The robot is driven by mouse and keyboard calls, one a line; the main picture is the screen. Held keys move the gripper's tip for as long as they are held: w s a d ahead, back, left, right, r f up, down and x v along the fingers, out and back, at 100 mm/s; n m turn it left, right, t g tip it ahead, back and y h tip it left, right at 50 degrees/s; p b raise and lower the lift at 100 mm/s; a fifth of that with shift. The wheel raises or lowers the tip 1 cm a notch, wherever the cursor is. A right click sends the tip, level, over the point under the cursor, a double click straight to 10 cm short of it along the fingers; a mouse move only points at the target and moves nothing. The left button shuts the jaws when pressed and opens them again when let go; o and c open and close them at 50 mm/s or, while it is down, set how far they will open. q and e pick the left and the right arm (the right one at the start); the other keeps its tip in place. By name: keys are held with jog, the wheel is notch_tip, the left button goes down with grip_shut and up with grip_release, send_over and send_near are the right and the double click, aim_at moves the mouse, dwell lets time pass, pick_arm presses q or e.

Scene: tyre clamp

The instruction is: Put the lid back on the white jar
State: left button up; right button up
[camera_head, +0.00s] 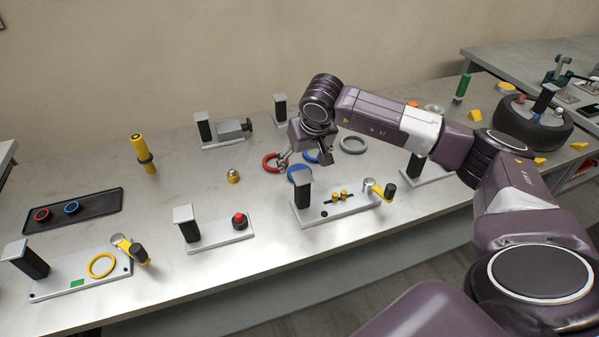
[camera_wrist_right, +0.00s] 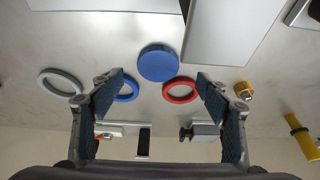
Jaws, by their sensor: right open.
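A solid round blue disc (camera_head: 298,173), which may be the lid, lies on the table behind a black post; it also shows in the wrist view (camera_wrist_right: 158,63). My right gripper (camera_head: 305,160) is open and empty above the table near this disc. In the wrist view the disc is seen beyond the gap between the open fingers (camera_wrist_right: 160,84), apart from both. I cannot make out a white jar in either view. My left gripper is not in view.
A red ring (camera_wrist_right: 180,90), a blue ring (camera_wrist_right: 125,90) and a grey ring (camera_head: 353,145) lie around the disc. A clamp fixture (camera_head: 350,208) stands in front. A yellow-black cylinder (camera_head: 143,153), a dark tray (camera_head: 95,214) and a tyre (camera_head: 531,124) are farther off.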

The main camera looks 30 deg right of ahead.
aim_at(301, 168)
jog(key=shift+w+d+f+p, duration=0.1)
jog(key=shift+f+p, duration=0.2)
jog(key=p+x, duration=0.1)
jog(key=x, duration=0.2)
jog(key=shift+w+d+f, duration=0.1)
jog(key=shift+w+f, duration=0.05)
jog(key=shift+f, duration=0.15)
jog(key=shift+w+f, duration=0.15)
jog(key=shift+f, duration=0.25)
jog(key=shift+c, duration=0.7)
jog(key=c, duration=0.8)
